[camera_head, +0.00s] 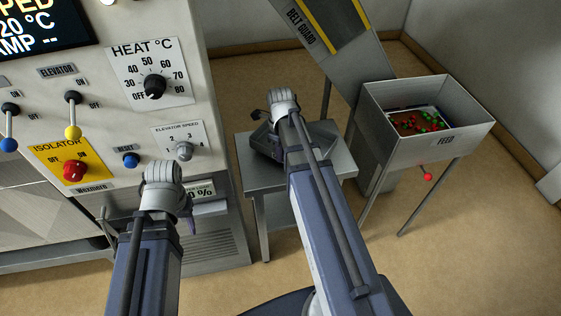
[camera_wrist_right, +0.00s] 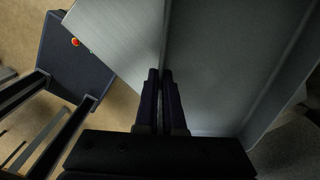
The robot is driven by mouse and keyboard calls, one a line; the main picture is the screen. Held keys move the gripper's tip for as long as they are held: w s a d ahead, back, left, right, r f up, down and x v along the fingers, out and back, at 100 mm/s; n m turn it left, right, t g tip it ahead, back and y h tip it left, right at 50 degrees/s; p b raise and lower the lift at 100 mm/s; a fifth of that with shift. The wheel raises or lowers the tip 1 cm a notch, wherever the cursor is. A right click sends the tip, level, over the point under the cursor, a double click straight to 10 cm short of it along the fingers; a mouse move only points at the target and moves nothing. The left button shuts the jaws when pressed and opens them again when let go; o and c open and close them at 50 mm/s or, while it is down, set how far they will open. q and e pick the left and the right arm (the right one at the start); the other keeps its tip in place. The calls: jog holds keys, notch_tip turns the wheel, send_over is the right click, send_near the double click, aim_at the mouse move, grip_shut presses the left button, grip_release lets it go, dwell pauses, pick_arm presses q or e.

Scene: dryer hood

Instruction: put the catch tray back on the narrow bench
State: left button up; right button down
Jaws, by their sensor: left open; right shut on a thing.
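The catch tray (camera_head: 261,141) is a dark grey metal tray over the narrow bench (camera_head: 257,177), mostly hidden behind my right arm in the head view. In the right wrist view the tray's grey inner side (camera_wrist_right: 225,65) fills the right half, and the bench top (camera_wrist_right: 122,38) shows at upper left. My right gripper (camera_head: 283,100) is shut on the tray's thin wall; its fingers show in the wrist view (camera_wrist_right: 166,75). I cannot tell whether the tray touches the bench top. My left gripper (camera_head: 162,178) is open and empty in front of the dryer panel.
The control panel (camera_head: 120,110) with knobs and levers stands left of the bench. The feed hopper (camera_head: 440,140), holding red and green bits, stands right on thin legs. The belt guard (camera_head: 335,40) slopes behind the bench. Open floor lies at the lower right.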

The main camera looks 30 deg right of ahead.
pick_arm(q)
jog(key=shift+f+b, duration=0.65)
jog(key=shift+f, duration=0.5)
pick_arm(e)
jog(key=shift+f, duration=1.2)
pick_arm(q)
jog(key=shift+f, duration=0.1)
pick_arm(e)
jog(key=shift+f, duration=0.2)
jog(key=c, duration=1)
grip_release()
jog(key=shift+r, duration=0.1)
notch_tip(320, 180, up, 12)
jog(key=p, duration=1.2)
jog(key=shift+r, duration=0.2)
pick_arm(q)
notch_tip(320, 180, up, 12)
pick_arm(e)
jog(key=shift+f, duration=0.1)
